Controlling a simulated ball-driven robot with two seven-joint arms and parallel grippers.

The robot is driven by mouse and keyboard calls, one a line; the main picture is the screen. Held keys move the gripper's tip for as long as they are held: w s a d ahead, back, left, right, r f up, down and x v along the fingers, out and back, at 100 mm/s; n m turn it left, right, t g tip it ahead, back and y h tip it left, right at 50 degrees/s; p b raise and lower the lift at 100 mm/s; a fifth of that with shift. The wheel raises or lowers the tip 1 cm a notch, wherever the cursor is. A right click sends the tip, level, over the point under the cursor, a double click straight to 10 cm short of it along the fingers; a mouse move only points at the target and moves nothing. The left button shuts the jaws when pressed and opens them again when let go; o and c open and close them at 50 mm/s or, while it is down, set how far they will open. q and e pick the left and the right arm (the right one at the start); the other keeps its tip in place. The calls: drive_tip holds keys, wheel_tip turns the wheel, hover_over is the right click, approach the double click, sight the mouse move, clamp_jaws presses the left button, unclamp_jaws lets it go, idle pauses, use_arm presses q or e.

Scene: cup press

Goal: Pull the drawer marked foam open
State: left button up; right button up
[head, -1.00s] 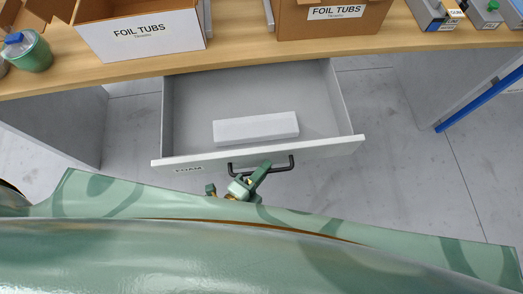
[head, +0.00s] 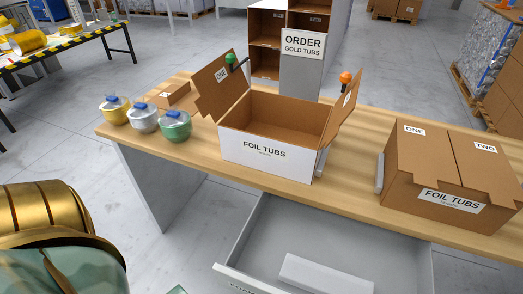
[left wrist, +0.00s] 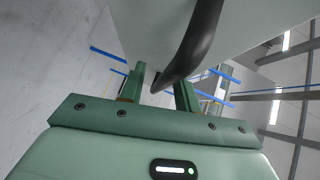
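The grey drawer (head: 300,232) is pulled out from under the wooden table in the head view. Its front, with a label cut off by the lower picture edge, is only partly visible. A white block (head: 325,275) lies inside. In the left wrist view, the drawer's black bar handle (left wrist: 196,42) reaches down to between the two green fingers of my left gripper (left wrist: 160,92). The fingers stand apart, with a gap around the handle. I cannot tell if either finger touches it. My right gripper is in neither view.
On the table (head: 345,195) stand an open foil-tubs box (head: 262,150), a second foil-tubs box (head: 450,175) and three lidded tubs, the green one (head: 175,126) nearest the box. An order sign (head: 302,44) stands behind. Floor shows left of the table.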

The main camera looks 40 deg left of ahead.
use_arm(q)
drive_tip(key=p+v, duration=0.2)
drive_tip(key=v, duration=1.4)
drive_tip(key=shift+s, duration=0.15)
drive_tip(key=shift+f, duration=0.1)
